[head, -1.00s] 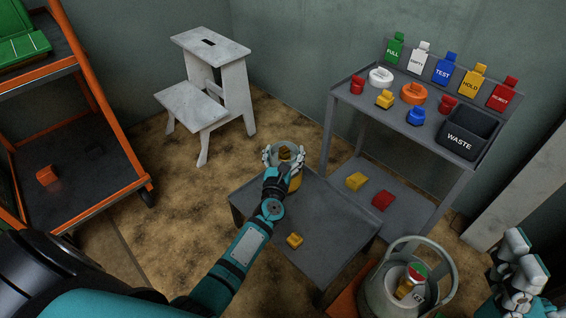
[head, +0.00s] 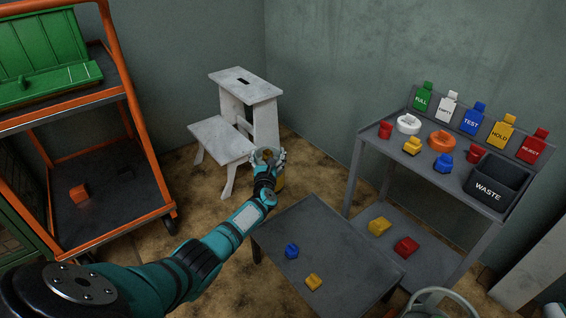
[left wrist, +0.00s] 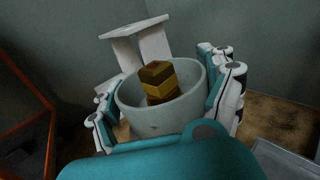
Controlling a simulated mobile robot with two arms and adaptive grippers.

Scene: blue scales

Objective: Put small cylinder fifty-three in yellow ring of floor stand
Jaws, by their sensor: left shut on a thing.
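My left gripper (head: 268,158) is shut on a small cylinder (head: 279,184) and holds it off the table, in front of the white step stool. Its yellow body shows just below my fingers. In the left wrist view the cylinder's pale grey collar (left wrist: 150,122) sits between my fingers, with a brass-coloured valve (left wrist: 159,80) inside. No number can be read on it. I cannot make out the floor stand or its yellow ring. Only a sliver of my right gripper (head: 555,311) shows at the bottom right corner.
The low grey table (head: 335,240) carries a blue cap (head: 291,251) and a yellow cap (head: 314,283). The step stool (head: 221,139) stands behind my gripper. An orange-framed cart (head: 150,150) is left, a tagged shelf (head: 372,150) right, and a grey collar (head: 440,296) bottom right.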

